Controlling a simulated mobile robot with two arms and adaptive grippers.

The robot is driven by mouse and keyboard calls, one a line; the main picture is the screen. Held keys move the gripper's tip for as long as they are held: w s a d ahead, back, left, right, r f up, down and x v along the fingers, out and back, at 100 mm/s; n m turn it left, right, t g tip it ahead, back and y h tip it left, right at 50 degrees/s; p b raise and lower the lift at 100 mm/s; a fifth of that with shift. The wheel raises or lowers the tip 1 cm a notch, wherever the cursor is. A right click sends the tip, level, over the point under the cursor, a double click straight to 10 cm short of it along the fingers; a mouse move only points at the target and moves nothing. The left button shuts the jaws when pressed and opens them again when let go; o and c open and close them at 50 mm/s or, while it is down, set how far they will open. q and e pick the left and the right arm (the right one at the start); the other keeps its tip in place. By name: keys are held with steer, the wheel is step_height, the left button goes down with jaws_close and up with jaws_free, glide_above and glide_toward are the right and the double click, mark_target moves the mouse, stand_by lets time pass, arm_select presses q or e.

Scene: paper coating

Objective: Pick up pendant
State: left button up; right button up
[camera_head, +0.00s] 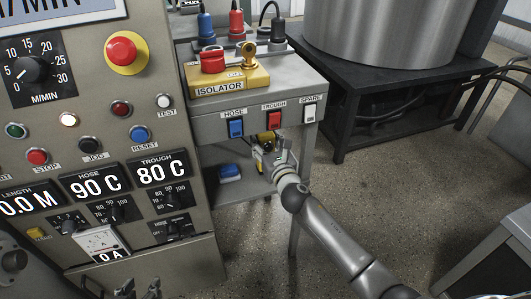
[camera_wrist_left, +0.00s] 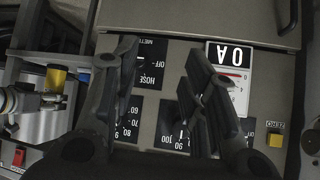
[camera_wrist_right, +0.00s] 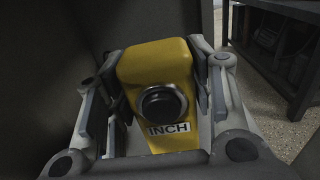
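The pendant (camera_wrist_right: 160,75) is a yellow box with a black round button and an INCH label. In the right wrist view it sits between the two fingers of my right gripper (camera_wrist_right: 158,95). The fingers stand spread along its sides; whether they touch it is unclear. In the head view the pendant (camera_head: 267,139) shows small at the front of the isolator bench, partly hidden by my right gripper (camera_head: 272,155). My left gripper (camera_wrist_left: 158,75) is open and empty in front of the control panel; its fingertips show at the head view's bottom edge (camera_head: 138,289).
The control panel (camera_head: 90,145) with knobs and buttons fills the left. The isolator bench (camera_head: 290,75) has HOSE, TROUGH and SPARE switches on its front. A blue object (camera_head: 229,172) lies on its lower shelf (camera_head: 250,190). Speckled floor (camera_head: 400,190) is open to the right.

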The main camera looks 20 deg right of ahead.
steer(key=c, duration=0.5)
steer(key=shift+c, duration=0.3)
steer(key=shift+r, duration=0.1)
